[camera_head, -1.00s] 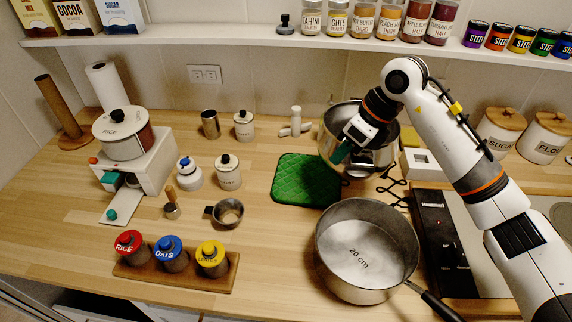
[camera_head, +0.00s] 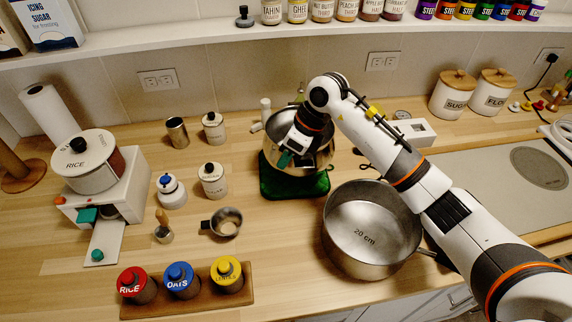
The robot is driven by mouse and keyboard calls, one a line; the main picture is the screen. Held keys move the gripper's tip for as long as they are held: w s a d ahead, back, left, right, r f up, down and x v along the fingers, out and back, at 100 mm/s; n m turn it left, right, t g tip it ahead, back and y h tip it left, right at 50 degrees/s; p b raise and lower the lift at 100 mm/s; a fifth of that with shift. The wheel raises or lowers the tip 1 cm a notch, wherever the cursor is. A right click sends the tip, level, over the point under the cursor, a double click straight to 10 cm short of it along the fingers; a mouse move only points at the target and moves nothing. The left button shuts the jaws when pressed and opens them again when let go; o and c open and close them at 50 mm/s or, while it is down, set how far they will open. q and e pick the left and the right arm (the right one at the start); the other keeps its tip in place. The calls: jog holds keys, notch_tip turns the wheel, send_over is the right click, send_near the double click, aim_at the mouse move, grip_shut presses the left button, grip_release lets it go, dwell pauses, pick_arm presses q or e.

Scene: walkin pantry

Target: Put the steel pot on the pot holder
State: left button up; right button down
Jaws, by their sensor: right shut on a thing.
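The steel pot (camera_head: 317,157) is upright over the green quilted pot holder (camera_head: 281,190), covering most of it. The holder's front and left parts show below the pot. I cannot tell whether the pot's base touches the holder or hangs just above it. My right gripper (camera_head: 285,160) is shut on the steel pot at its near left side, with the arm reaching across from the right. The far side of the pot is partly hidden by my wrist. My left gripper is not in view.
A 20 cm saucepan (camera_head: 372,228) stands just right and in front of the holder, under my right arm. Left of the holder are canisters (camera_head: 212,180) and a small metal cup (camera_head: 226,222).

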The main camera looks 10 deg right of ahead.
aim_at(284, 170)
notch_tip(284, 170, down, 3)
jog(key=shift+f+p, duration=0.2)
jog(key=shift+p, duration=0.3)
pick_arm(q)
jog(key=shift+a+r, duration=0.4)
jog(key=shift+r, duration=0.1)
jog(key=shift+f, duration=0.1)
pick_arm(e)
jog(key=c, duration=2)
grip_release()
jog(key=shift+f, duration=0.15)
jog(key=o, duration=0.4)
jog(key=shift+s, duration=0.1)
jog(key=b+v, duration=0.2)
jog(key=v, duration=1)
jog(key=shift+b, duration=0.4)
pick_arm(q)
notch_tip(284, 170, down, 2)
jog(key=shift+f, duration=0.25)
